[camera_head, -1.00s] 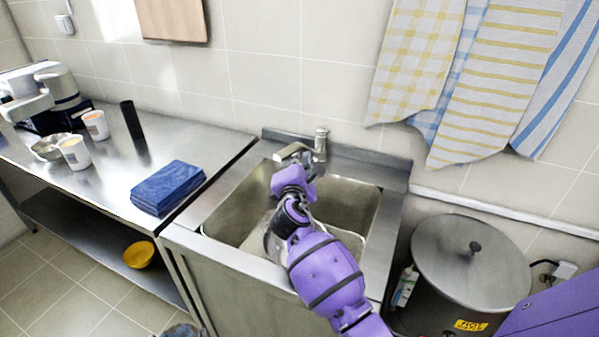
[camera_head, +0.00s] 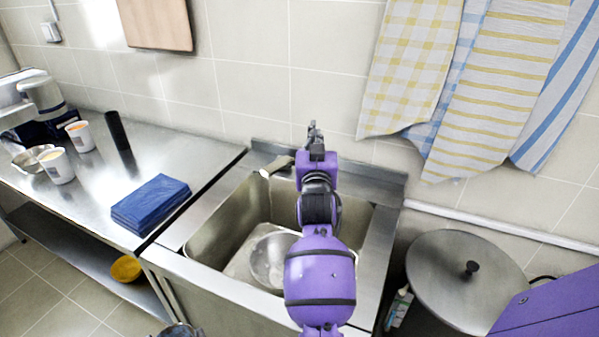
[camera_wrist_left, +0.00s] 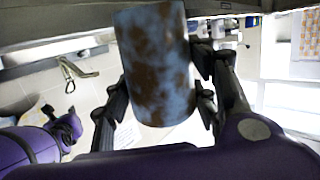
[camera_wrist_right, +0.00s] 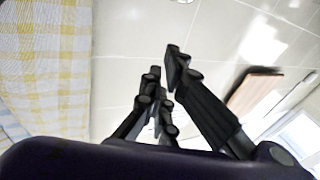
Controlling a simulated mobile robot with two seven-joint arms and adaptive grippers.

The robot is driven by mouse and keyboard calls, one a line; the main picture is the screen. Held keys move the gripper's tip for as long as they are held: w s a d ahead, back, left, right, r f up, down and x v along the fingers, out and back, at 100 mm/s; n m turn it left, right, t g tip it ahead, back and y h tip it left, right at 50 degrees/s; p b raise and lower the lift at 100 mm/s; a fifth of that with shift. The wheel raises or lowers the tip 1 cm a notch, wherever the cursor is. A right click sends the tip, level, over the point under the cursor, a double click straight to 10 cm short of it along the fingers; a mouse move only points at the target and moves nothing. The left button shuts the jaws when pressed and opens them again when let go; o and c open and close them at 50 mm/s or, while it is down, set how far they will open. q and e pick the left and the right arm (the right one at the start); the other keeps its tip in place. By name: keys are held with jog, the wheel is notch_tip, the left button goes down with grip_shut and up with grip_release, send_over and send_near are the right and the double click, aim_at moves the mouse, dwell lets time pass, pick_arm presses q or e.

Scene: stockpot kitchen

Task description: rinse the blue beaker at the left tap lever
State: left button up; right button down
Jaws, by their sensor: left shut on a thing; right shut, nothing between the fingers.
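The blue beaker (camera_wrist_left: 158,65), blotched with brown stains, is held between the fingers of my left gripper (camera_wrist_left: 160,105) in the left wrist view. In the head view only a small dark part shows at the bottom edge, perhaps that gripper. My right gripper (camera_head: 315,130) is shut and empty, raised at the back of the sink (camera_head: 225,215), pointing up. It also shows in the right wrist view (camera_wrist_right: 165,75), in front of the tiled wall. The tap spout (camera_head: 277,166) shows just left of my right wrist. The tap's body and lever are hidden behind my right arm.
A metal bowl (camera_head: 266,262) lies in the sink, partly behind my right arm. Folded blue cloths (camera_head: 150,203) lie on the counter at left, with cups beyond. A large lidded pot (camera_head: 450,285) stands right of the sink. Towels (camera_head: 490,90) hang above.

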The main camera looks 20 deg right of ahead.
pick_arm(q)
jog(key=shift+w+r, duration=0.2)
jog(key=shift+r, duration=0.3)
pick_arm(e)
jog(key=x, duration=0.8)
pick_arm(q)
jog(key=shift+d, duration=0.1)
jog(key=shift+r, duration=0.1)
pick_arm(e)
jog(key=shift+s+a+f, duration=0.1)
jog(key=shift+s+f, duration=0.05)
jog(key=shift+f, duration=0.5)
jog(key=shift+s+a+f, duration=0.1)
jog(key=shift+s+f, duration=0.05)
jog(key=shift+f, duration=0.55)
jog(key=shift+s+a+f, duration=0.1)
jog(key=shift+s+f, duration=0.1)
jog(key=shift+f, duration=0.45)
